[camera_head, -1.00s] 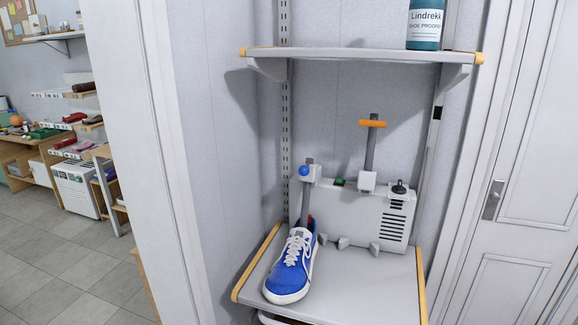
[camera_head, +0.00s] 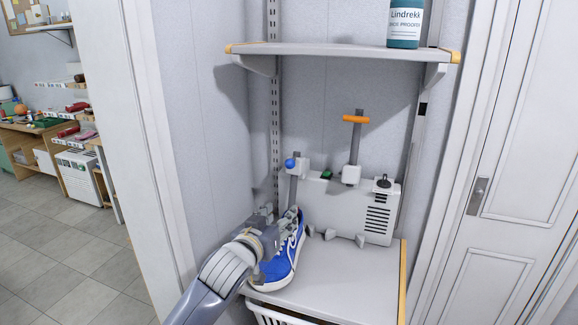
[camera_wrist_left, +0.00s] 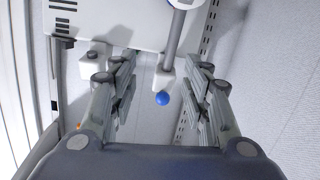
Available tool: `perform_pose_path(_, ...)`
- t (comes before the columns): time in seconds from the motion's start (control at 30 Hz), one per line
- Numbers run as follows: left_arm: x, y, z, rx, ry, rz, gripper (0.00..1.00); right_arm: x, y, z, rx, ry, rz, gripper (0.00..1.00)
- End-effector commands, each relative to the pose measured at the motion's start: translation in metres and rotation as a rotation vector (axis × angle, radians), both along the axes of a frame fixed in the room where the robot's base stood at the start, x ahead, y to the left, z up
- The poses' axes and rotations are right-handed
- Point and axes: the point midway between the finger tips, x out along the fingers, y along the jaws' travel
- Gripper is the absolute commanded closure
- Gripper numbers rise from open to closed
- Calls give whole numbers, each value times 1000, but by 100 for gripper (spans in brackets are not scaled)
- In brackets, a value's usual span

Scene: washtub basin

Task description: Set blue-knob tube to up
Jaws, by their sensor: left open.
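The blue-knob tube (camera_head: 293,188) is a grey tube on the left end of the white shoe-dryer unit (camera_head: 325,208). It points down toward the blue shoe (camera_head: 284,258), and its blue knob (camera_head: 289,164) is at the top on a white block. My left gripper (camera_head: 278,213) is open and empty, below the knob and beside the shoe's upper part in the head view. In the left wrist view, the blue knob (camera_wrist_left: 162,98) shows between the spread fingers (camera_wrist_left: 165,68). Contact with the tube or shoe cannot be told. My right gripper is not in view.
The orange-handled tube (camera_head: 355,140) stands up at the unit's right part. A green button (camera_head: 327,175) and a dark knob (camera_head: 384,182) are on top. A shelf (camera_head: 340,50) with a teal bottle (camera_head: 404,28) hangs above. The lower shelf (camera_head: 350,280) is clear at right.

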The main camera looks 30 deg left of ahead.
Motion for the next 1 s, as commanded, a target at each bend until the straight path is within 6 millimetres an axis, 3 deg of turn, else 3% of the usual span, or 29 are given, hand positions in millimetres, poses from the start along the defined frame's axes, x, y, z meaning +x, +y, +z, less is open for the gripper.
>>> perform_pose_path(0.03,8,10,25,-5,-63,10,56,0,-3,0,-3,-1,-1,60)
perform_pose_path(0.1,14,20,51,-18,-131,17,56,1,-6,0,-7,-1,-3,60)
perform_pose_path(0.23,21,28,73,-31,-191,19,56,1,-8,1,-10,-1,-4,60)
perform_pose_path(0.37,32,31,76,-33,-197,20,56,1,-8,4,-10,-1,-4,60)
perform_pose_path(0.8,100,47,76,-30,-193,22,56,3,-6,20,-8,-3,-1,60)
perform_pose_path(1.0,118,51,74,-32,-193,21,56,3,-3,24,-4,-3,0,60)
